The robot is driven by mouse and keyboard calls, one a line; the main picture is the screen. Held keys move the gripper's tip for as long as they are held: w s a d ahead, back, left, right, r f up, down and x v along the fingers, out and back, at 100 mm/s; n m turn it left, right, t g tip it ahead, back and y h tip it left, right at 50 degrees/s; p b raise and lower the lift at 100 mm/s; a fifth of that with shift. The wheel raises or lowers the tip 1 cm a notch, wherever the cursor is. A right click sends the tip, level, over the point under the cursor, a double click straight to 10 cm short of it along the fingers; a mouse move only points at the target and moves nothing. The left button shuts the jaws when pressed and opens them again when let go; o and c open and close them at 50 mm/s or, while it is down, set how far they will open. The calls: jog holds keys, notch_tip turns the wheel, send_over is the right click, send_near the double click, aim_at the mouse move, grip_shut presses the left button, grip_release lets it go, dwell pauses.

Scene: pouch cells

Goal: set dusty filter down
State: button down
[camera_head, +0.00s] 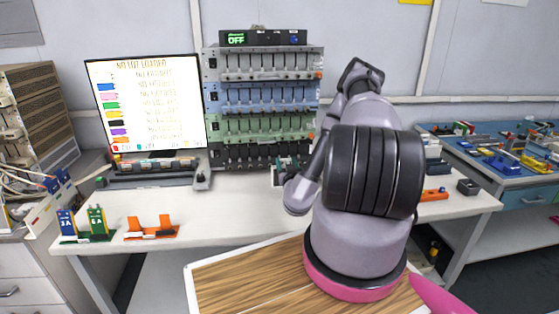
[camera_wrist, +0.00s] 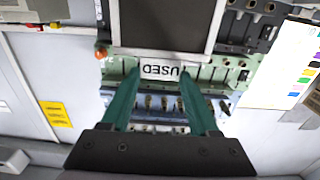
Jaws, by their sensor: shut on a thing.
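In the wrist view my gripper (camera_wrist: 159,74) has two green fingers, closed on the near edge of a dark grey rectangular panel in a thin frame, which looks like the dusty filter (camera_wrist: 160,24). A white label reading "USED", upside down, shows between the fingertips. The filter runs up out of the top of the picture, so its far end is hidden. In the head view my arm covers most of the gripper and the filter cannot be made out clearly. Whether the filter touches anything below it cannot be told.
A rack of several coloured rows (camera_head: 262,98) stands at the back of the white table (camera_head: 225,215), beside a lit screen (camera_head: 146,100). An orange holder (camera_head: 151,229) and a green stand (camera_head: 88,234) are at the left front. A cluttered blue-topped bench (camera_head: 530,178) is at right.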

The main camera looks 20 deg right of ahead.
jog(key=w+d+f, duration=0.1)
jog(key=w, duration=0.5)
jog(key=w+d+f, duration=0.2)
jog(key=w, duration=0.3)
jog(key=shift+w+d+f, duration=0.3)
jog(key=shift+w, duration=0.1)
jog(key=shift+f, duration=0.15)
jog(key=shift+c, duration=0.7)
grip_release()
